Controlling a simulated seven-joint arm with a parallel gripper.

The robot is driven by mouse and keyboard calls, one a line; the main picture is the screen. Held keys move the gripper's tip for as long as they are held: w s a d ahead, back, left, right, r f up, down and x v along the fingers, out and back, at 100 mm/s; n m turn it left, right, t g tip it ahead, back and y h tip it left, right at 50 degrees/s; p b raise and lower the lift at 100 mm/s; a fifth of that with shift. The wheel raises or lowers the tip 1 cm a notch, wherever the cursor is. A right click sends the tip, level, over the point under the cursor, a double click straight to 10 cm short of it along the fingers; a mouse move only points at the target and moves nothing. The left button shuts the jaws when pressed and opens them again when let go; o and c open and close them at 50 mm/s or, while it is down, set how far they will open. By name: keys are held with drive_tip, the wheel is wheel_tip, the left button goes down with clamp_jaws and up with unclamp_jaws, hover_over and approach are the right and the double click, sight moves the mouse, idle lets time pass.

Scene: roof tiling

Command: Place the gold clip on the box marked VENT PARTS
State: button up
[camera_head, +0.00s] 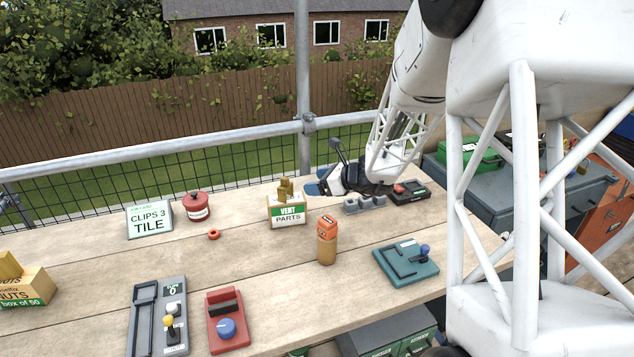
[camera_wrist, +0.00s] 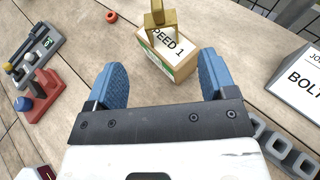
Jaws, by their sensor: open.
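The gold clip (camera_head: 286,187) stands on top of the small cardboard box marked VENT PARTS (camera_head: 287,220), near the back middle of the bench. In the wrist view the clip (camera_wrist: 162,20) is at the far edge of the box (camera_wrist: 183,68), whose top reads "PEED 1" where visible. My gripper (camera_head: 318,187) is just to the right of the box, low over the bench. In the wrist view its two blue fingers (camera_wrist: 160,82) are wide apart with nothing between them. The clip is beyond the fingertips and apart from them.
A CLIPS 3 TILE sign (camera_head: 150,220), a red pot (camera_head: 197,208) and a red ring (camera_head: 214,235) are left of the box. An orange-capped bottle (camera_head: 327,242) stands in front. A grey slotted block (camera_head: 364,205) is near my gripper. Bench between sign and front devices is clear.

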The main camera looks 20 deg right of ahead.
drive_tip(key=s+a+r+n+g+h, duration=0.1)
drive_tip(key=s+a+r+n+g, duration=0.1)
drive_tip(key=s+a+r+n, duration=0.3)
drive_tip(key=s+a+r+n+g, duration=0.1)
drive_tip(key=s+a+n+g, duration=0.2)
drive_tip(key=s, duration=0.5)
drive_tip(key=s+a+r+n+g+h, duration=0.1)
drive_tip(key=s+a+r+n, duration=0.25)
drive_tip(key=s+n, duration=0.2)
drive_tip(key=s+r+n+h, duration=0.1)
drive_tip(key=s+n+h, duration=0.3)
drive_tip(key=s, duration=0.7)
drive_tip(key=s+d+r+n+g+h, duration=0.1)
drive_tip(key=s+r+n+h, duration=0.1)
drive_tip(key=s+n, duration=0.7)
drive_tip(key=shift+s+h, duration=0.9)
drive_tip(key=shift+s, duration=0.2)
drive_tip(key=shift+r, duration=0.1)
